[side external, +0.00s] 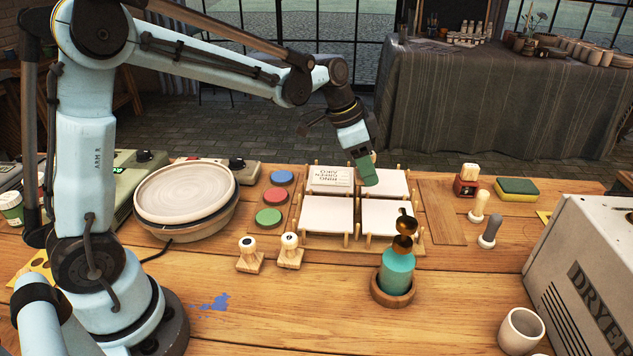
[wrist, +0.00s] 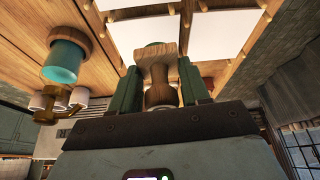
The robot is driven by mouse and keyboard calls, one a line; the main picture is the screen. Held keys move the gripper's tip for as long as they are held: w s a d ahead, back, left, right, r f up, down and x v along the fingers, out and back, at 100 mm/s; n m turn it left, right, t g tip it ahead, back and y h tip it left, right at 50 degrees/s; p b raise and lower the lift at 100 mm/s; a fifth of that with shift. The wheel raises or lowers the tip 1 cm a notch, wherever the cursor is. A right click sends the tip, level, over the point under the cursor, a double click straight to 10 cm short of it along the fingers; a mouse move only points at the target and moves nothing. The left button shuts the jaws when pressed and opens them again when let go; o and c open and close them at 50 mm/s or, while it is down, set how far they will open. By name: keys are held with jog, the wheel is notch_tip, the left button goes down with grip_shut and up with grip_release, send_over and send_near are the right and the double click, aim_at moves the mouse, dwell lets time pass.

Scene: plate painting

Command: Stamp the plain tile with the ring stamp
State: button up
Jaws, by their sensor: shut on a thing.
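My gripper (side external: 366,167) hangs over the rack, above the inner edge of the back right tile (side external: 391,184). Its green fingers are shut on a wooden stamp (wrist: 160,72), seen in the wrist view. The stamp's base points toward the tiles, and a green patch shows at its far end. I cannot see its face or tell which pattern it bears. The back left tile (side external: 330,179) carries upside-down lettering. The front left tile (side external: 328,216) and front right tile (side external: 382,217) look plain white, as does the back right one. Contact between stamp and tile cannot be told.
Blue (side external: 281,177), red (side external: 276,196) and green (side external: 268,218) pads lie left of the rack. Two wooden stamps (side external: 250,256) (side external: 290,252) stand in front. A teal bottle (side external: 397,272) stands close in front of the rack. A dryer (side external: 590,265) fills the right.

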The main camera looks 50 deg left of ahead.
jog(key=m, duration=0.2)
send_over(396, 216)
jog(key=s+a, duration=0.1)
jog(key=shift+g, duration=0.3)
jog(key=shift+s+a+f, duration=0.1)
jog(key=shift+s+f, duration=0.05)
jog(key=shift+f, duration=2.95)
jog(key=shift+f, duration=0.55)
jog(key=shift+r, duration=0.1)
notch_tip(396, 216, up, 7)
dwell(0.3)
